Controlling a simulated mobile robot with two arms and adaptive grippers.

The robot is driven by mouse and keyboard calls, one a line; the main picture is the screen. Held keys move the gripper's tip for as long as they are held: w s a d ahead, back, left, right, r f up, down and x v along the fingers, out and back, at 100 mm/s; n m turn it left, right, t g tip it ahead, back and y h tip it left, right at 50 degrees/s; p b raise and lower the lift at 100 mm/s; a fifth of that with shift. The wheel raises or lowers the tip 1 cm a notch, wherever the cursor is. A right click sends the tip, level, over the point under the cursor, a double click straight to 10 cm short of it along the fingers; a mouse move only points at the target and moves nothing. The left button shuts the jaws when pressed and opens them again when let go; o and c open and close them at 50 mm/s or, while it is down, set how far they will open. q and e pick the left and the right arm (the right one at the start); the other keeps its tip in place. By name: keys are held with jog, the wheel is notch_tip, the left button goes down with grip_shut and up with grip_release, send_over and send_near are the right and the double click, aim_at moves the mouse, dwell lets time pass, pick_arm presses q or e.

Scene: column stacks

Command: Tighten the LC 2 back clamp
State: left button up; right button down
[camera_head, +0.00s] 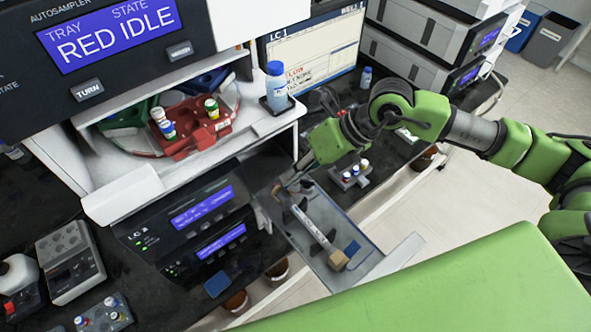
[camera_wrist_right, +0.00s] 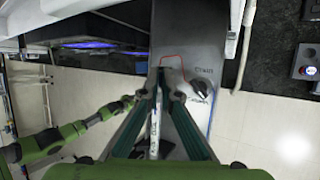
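The LC 2 unit (camera_head: 195,230) is a dark box with two blue displays, left of a grey pulled-out tray (camera_head: 350,217). A pale column (camera_head: 311,222) lies lengthwise along the tray, with dark clamp parts (camera_head: 332,238) beside it. My right gripper (camera_head: 297,182) is over the tray's back end, where the back clamp is too small and covered to make out. In the right wrist view, the fingers of this gripper (camera_wrist_right: 163,94) stand apart above the column (camera_wrist_right: 155,125); contact cannot be told. Another green arm of mine shows at the left there, its hand unclear.
A shelf (camera_head: 285,122) above holds a red rack (camera_head: 195,120) with vials and a blue-capped bottle (camera_head: 276,85). A small vial holder (camera_head: 350,176) stands right of the tray. Open floor (camera_head: 420,215) lies at the tray's right.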

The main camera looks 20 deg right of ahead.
jog(key=shift+a+r+h, duration=0.25)
jog(key=shift+a+h, duration=0.1)
jog(key=shift+h, duration=0.15)
jog(key=shift+s+a+n+t+h+b, duration=0.15)
jog(key=shift+a+n+t+h+b, duration=0.15)
jog(key=shift+a+t+h+b, duration=0.3)
jog(key=h+b, duration=0.1)
jog(key=a+h+b, duration=0.1)
jog(key=h, duration=0.1)
jog(key=t+h+b, duration=0.1)
jog(key=b, duration=0.1)
jog(key=shift+s+a+r+n, duration=0.1)
jog(key=shift+s+a+n, duration=0.25)
jog(key=shift+n, duration=0.05)
jog(key=h, duration=0.1)
jog(key=a+t+h+b, duration=0.1)
jog(key=h, duration=0.1)
jog(key=shift+s+a+n+h+b, duration=0.15)
jog(key=shift+s+n+h+b, duration=0.15)
jog(key=shift+n, duration=0.1)
jog(key=shift+s+a+f+t+h+b, duration=0.2)
jog(key=shift+a+f+t+h+b, duration=0.35)
jog(key=shift+h+b, duration=0.4)
jog(key=shift+s+a+f+n+t+h+b, duration=0.15)
jog(key=shift+n+t+h+b, duration=0.1)
jog(key=shift+h+b, duration=0.4)
jog(key=shift+s+a+f+n+t+h+b, duration=0.1)
jog(key=shift+a+f+n+t+h+b, duration=0.15)
jog(key=shift+b, duration=0.6)
jog(key=shift+d+r, duration=0.1)
